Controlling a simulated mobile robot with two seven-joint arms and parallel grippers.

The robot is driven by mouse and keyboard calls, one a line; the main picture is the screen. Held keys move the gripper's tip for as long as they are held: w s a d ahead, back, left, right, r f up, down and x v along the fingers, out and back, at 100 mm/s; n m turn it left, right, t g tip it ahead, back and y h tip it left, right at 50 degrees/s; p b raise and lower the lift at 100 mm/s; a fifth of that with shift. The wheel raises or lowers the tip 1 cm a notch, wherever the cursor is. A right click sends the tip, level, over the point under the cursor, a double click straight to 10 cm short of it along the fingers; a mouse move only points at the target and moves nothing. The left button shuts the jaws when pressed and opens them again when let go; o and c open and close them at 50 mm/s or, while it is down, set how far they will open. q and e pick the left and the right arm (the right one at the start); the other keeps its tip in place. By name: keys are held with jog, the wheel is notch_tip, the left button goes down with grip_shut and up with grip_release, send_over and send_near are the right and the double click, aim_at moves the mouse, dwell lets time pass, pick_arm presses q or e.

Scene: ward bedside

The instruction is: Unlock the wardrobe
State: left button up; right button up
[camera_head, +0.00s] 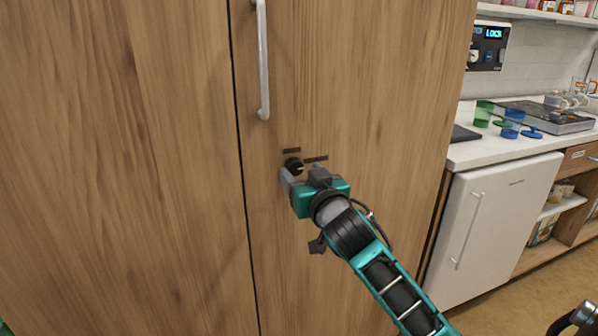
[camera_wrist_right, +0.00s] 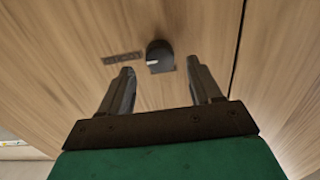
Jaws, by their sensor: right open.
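The wooden wardrobe (camera_head: 345,60) fills the left and middle of the head view, with a dark seam between its two doors. A silver bar handle (camera_head: 263,60) is on the right door. Below it is a small black lock knob (camera_head: 293,164) with dark label plates beside it. The knob also shows in the right wrist view (camera_wrist_right: 159,56), with a light mark on its face. My right gripper (camera_head: 303,172) is at the knob. Its two fingers are apart (camera_wrist_right: 160,88), with the knob ahead of the gap and nothing held.
Right of the wardrobe stands a white fridge (camera_head: 495,230) under a white counter (camera_head: 505,150). Green cups (camera_head: 484,113) and blue cups (camera_head: 512,125) stand on the counter beside a hotplate (camera_head: 550,117). Bare floor (camera_head: 530,300) shows at the lower right.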

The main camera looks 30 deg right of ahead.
aim_at(294, 166)
jog(key=shift+x, duration=1.35)
